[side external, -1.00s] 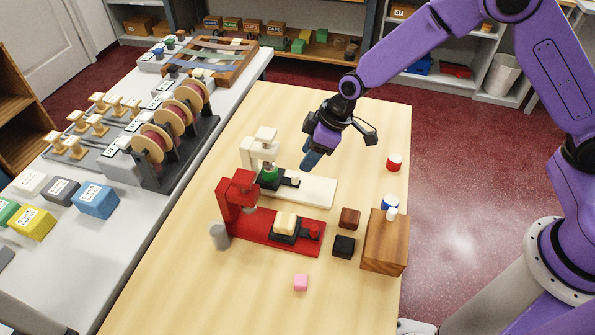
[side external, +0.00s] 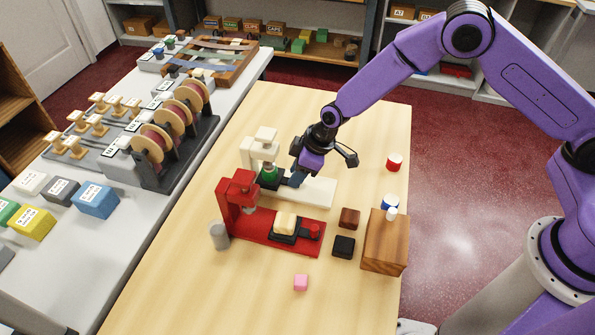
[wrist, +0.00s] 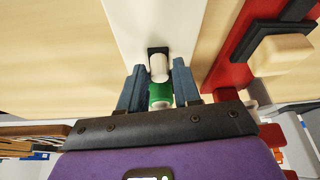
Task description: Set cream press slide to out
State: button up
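The cream press (side external: 320,192) stands on the wooden table, its upright and ram at the left end of its base. A green piece (side external: 268,176) sits under the ram; it also shows in the wrist view (wrist: 160,95). The dark slide lies beneath the ram, with a pale knob (wrist: 158,66) at its outer end. My gripper (side external: 297,181) is low over the slide's knob end. In the wrist view its fingers (wrist: 157,72) are apart, one on each side of the knob, with gaps visible. In the side view my gripper hides the knob.
A red press (side external: 270,230) stands close in front, with a cream block (side external: 285,222) on its dark slide. Right of it are a brown block (side external: 350,218), a black block (side external: 344,246) and a wooden box (side external: 385,242). The table behind the cream press is clear.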

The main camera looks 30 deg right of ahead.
grip_shut()
jog(key=shift+s+d, duration=2.95)
jog(key=shift+d, duration=0.05)
jog(key=shift+o, duration=2)
grip_release()
jog(key=shift+r, duration=0.15)
jog(key=v, duration=1.7)
jog(key=shift+d+r, duration=0.1)
